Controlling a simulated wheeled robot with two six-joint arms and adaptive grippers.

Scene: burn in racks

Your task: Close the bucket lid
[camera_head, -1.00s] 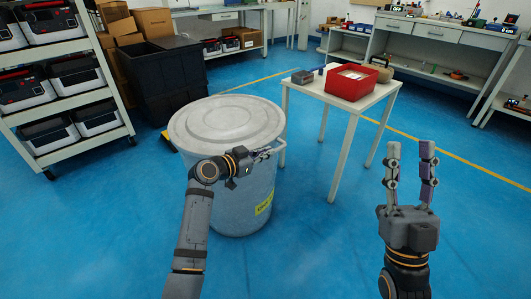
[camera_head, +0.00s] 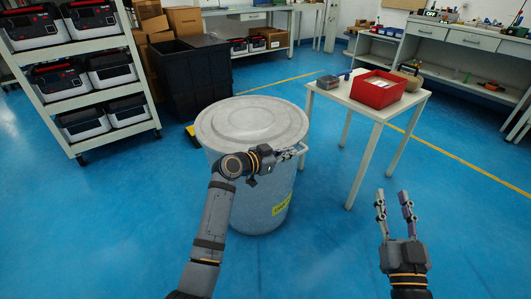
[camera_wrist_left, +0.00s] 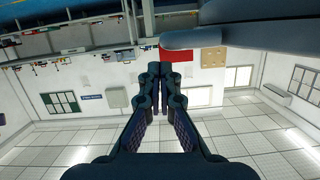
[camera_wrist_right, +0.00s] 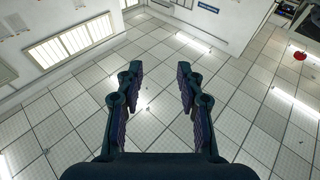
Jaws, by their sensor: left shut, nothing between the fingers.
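A large grey bucket (camera_head: 240,206) stands on the blue floor in the middle of the head view. Its round lid (camera_head: 251,119) lies flat over the top, with no gap visible at the rim. My left gripper (camera_head: 299,151) is shut and empty at the bucket's right front, just below the lid rim beside a side handle (camera_head: 303,160). Whether it touches the bucket is unclear. In the left wrist view its fingertips (camera_wrist_left: 160,68) meet, near a pale grey edge. My right gripper (camera_head: 393,194) is open and empty, raised at the lower right, away from the bucket.
A white table (camera_head: 352,100) with a red bin (camera_head: 378,93) stands right of the bucket. A dark crate (camera_head: 192,77) is behind it. A shelf rack (camera_head: 86,104) stands at left, workbenches at the back. The floor at front right is clear.

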